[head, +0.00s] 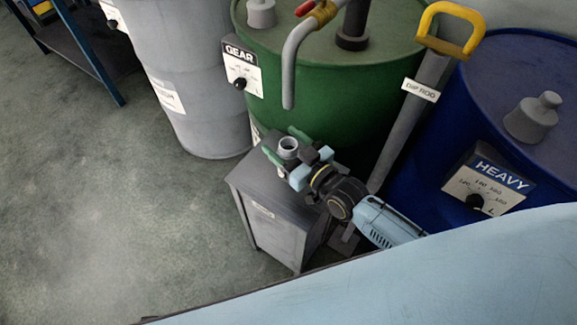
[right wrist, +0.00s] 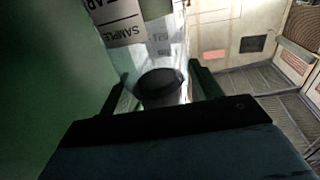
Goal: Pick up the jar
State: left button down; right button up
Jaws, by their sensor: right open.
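The jar (head: 288,145) stands on a small grey cabinet beneath a spout, in front of the green drum. Its round open mouth faces up in the head view. It also shows in the right wrist view (right wrist: 155,55) as a clear body with a white "SAMPLE" label. My right gripper (head: 286,147) is open, with one green finger on each side of the jar. Whether the fingers touch it I cannot tell. A dark round shape (right wrist: 160,86) lies between the fingers in the right wrist view. My left gripper is not in view.
The green "GEAR" drum (head: 350,100) stands close behind the jar, and its grey spout (head: 288,75) hangs above. A blue "HEAVY" drum (head: 530,100) and dip rod (head: 412,110) are at right. The grey cabinet (head: 270,215) has clear floor (head: 110,210) to its left.

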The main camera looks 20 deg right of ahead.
jog(key=shift+w+a, duration=0.15)
jog(key=shift+w, duration=0.1)
jog(key=shift+c, duration=0.3)
jog(key=c, duration=1.2)
grip_shut()
jog(key=shift+r, duration=0.25)
